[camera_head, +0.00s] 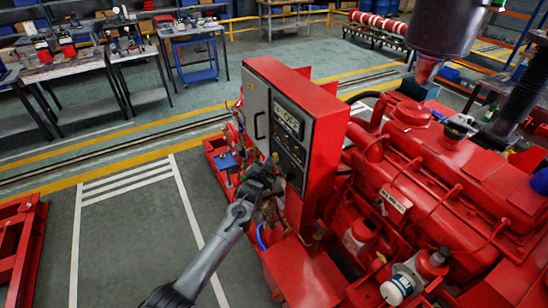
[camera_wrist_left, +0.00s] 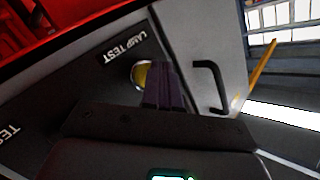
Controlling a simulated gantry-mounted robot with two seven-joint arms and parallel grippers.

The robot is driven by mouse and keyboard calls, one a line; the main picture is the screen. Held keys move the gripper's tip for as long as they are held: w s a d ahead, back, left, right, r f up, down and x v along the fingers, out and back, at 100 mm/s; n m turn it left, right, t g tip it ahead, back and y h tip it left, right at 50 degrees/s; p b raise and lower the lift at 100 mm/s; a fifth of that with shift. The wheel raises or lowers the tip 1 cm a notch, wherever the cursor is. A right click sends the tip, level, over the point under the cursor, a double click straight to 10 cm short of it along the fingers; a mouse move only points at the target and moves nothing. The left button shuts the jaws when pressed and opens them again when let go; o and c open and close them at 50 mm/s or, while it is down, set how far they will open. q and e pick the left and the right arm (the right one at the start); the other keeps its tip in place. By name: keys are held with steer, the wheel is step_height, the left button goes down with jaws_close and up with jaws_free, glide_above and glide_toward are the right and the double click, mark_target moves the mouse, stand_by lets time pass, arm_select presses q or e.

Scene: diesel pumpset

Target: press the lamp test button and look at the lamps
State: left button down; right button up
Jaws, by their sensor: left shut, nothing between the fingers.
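The red control cabinet (camera_head: 328,140) has a dark panel face (camera_head: 285,150) with a display and small fittings; I cannot tell which lamps are lit. In the left wrist view a yellow round button (camera_wrist_left: 138,75) in a pale ring sits beside a "LAMP TEST" label (camera_wrist_left: 125,47). My left gripper (camera_head: 268,178) is shut and empty at the lower part of the panel. Its closed fingertips (camera_wrist_left: 158,85) partly cover the button in the wrist view; I cannot tell whether they touch it. My right gripper is not in view.
A black door handle (camera_wrist_left: 210,82) is right of the button in the wrist view. The red engine (camera_head: 430,190) fills the right side. Workbenches (camera_head: 75,65) stand at the back left. The floor (camera_head: 130,235) left of my arm is clear.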

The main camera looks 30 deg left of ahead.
arm_select(q)
steer(key=shift+s+a+p, duration=0.3)
steer(key=shift+s+p, duration=0.05)
steer(key=shift+s, duration=0.15)
steer(key=s+p, duration=0.1)
steer(key=s+a+p, duration=0.1)
steer(key=s, duration=0.1)
steer(key=s+a+p, duration=0.1)
steer(key=p, duration=0.1)
steer(key=shift+s+a, duration=0.15)
steer(key=shift+s, duration=0.1)
stand_by(0.8)
